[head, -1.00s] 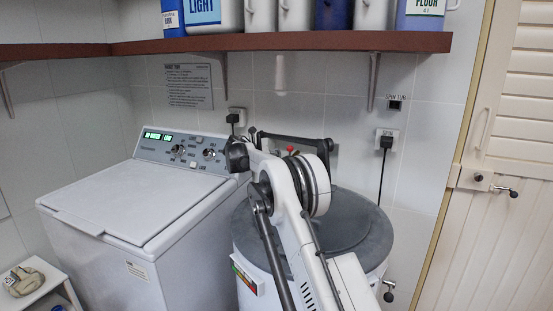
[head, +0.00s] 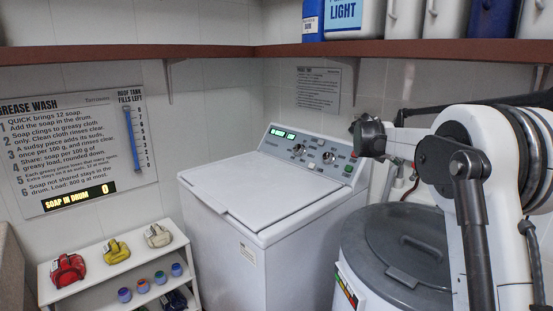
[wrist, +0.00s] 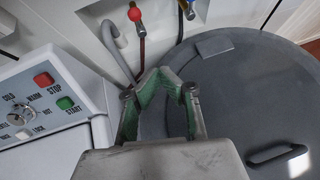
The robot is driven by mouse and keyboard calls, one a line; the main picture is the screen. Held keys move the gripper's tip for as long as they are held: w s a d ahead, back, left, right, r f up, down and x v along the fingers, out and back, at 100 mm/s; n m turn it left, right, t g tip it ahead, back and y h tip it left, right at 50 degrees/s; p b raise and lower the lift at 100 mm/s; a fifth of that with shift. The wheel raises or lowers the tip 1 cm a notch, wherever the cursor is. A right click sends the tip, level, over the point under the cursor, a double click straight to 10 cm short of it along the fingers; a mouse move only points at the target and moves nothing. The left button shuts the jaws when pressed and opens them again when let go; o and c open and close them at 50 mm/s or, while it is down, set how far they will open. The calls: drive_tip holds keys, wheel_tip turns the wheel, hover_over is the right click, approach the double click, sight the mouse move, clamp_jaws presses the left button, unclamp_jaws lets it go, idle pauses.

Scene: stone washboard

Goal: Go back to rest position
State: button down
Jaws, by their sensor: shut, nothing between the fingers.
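My gripper (wrist: 160,74) shows in the wrist view with its two green-lined fingers together at the tips and nothing between them. It is above the washer's control panel side and the round grey tub lid (wrist: 235,100). In the head view my white arm fills the right side, in front of the spin tub (head: 395,245). I cannot make out the fingers in that view.
The white washer (head: 255,215) stands in the middle with its lid closed. A low white rack (head: 100,285) with several coloured cloths and small pots is at left. A brown shelf (head: 200,58) with containers runs above. Hoses (wrist: 115,50) lie near my fingers.

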drive_tip(key=s+a+r+m+y, duration=0.15)
drive_tip(key=s+a+m, duration=0.25)
drive_tip(key=s, duration=0.5)
drive_tip(key=s+a+r+m+y, duration=0.15)
drive_tip(key=s+a+m, duration=0.25)
drive_tip(key=s, duration=0.6)
drive_tip(key=s+a+r+m+y, duration=0.15)
drive_tip(key=s+a+m, duration=0.25)
drive_tip(key=s, duration=0.5)
drive_tip(key=s+a+f+m+y, duration=0.1)
drive_tip(key=s+a+f+m, duration=0.2)
drive_tip(key=s, duration=0.5)
drive_tip(key=s+a+f+m+t+y, duration=0.1)
drive_tip(key=s+a+f+m, duration=0.3)
drive_tip(key=s, duration=0.5)
drive_tip(key=s+a+f+m+y, duration=0.3)
drive_tip(key=s+f+m, duration=0.2)
drive_tip(key=s, duration=0.3)
drive_tip(key=shift+s+a+f+t, duration=0.2)
drive_tip(key=shift+a+f+t, duration=0.1)
drive_tip(key=shift+f, duration=0.3)
